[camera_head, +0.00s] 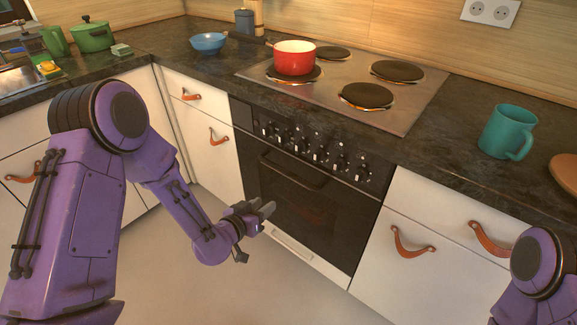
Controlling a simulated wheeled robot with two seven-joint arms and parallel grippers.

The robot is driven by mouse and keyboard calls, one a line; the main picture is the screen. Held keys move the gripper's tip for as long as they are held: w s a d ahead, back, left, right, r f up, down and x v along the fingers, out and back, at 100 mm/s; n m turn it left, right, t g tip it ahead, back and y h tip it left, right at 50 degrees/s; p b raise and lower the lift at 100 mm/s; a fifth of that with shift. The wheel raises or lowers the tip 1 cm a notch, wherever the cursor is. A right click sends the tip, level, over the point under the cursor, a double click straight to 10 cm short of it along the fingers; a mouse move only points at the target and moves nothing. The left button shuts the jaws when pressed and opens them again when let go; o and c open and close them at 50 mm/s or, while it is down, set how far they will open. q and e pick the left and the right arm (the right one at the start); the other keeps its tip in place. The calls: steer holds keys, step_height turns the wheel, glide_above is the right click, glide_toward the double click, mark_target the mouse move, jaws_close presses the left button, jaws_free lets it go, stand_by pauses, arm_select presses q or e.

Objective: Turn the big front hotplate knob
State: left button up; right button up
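The black oven front carries a row of several hotplate knobs (317,149) with pale marks, below the worktop edge; I cannot tell which one is the big front hotplate knob. The steel hob (340,95) above has several dark hotplates, including a front right one (367,95). A red pot (294,58) stands on the front left hotplate. My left gripper (256,230) is in front of the oven door, lower than the knobs and to their left, apart from them. Its fingers are small here and their opening is unclear. My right gripper is out of view; only part of my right arm shows.
A black oven handle (292,170) runs below the knobs. Leather pulls (411,243) stick out from the white fronts on both sides. A teal mug (508,131) stands right of the hob, a blue bowl (208,43) left of it. The floor before the oven is clear.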

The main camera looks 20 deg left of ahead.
mark_target(296, 149)
arm_select(q)
steer(key=w+r+m+t+h+b, duration=0.1)
steer(key=w+r+m+t+h, duration=0.25)
steer(key=w+r, duration=0.4)
steer(key=x, duration=0.5)
steer(key=d+r+x, duration=0.1)
steer(key=x, duration=0.2)
steer(key=shift+d+r, duration=0.15)
steer(key=shift+d, duration=0.05)
jaws_close()
